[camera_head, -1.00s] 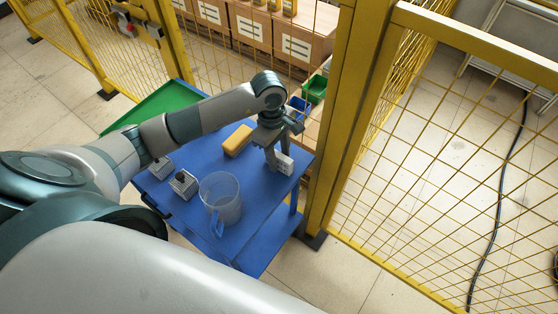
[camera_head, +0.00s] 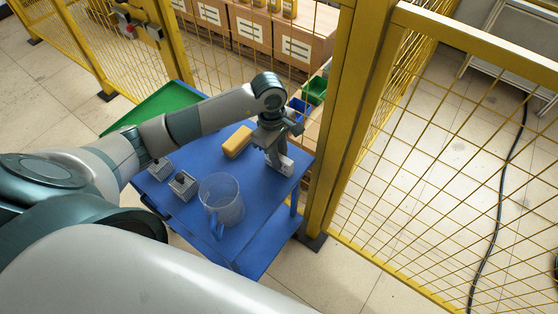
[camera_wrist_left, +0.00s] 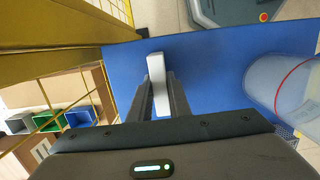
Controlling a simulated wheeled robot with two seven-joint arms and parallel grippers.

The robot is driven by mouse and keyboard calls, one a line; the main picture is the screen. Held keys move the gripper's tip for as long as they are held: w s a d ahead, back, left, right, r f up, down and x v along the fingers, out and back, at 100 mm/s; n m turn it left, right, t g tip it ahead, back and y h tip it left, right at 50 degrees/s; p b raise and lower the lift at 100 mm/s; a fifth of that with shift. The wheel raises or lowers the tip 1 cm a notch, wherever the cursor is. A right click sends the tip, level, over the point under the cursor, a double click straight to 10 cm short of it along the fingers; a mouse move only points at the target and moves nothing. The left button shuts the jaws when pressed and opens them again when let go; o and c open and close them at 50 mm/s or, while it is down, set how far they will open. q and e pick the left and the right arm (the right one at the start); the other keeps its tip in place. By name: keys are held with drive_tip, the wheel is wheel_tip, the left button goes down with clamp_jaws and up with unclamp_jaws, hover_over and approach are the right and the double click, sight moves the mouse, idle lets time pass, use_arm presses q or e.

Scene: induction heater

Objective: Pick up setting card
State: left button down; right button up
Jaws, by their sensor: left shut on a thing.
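The setting card (camera_head: 285,166) is a small white-grey block near the right edge of the blue table. It also shows in the left wrist view (camera_wrist_left: 157,70) as a pale upright bar between the two dark fingers. My left gripper (camera_head: 275,157) points down at it and is shut on it, and the fingers hide part of it. In the left wrist view the fingertips (camera_wrist_left: 160,84) sit on either side of the card. I cannot tell if the card touches the table. My right gripper is not in view.
A clear measuring jug (camera_head: 222,198) stands on the blue table (camera_head: 258,232), left of the gripper. A yellow block (camera_head: 238,141) lies behind the jug. Two small grey parts (camera_head: 183,185) sit at the left. A yellow mesh fence (camera_head: 340,120) rises close to the table's right side.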

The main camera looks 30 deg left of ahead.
use_arm(q)
drive_tip(key=shift+r, duration=0.1)
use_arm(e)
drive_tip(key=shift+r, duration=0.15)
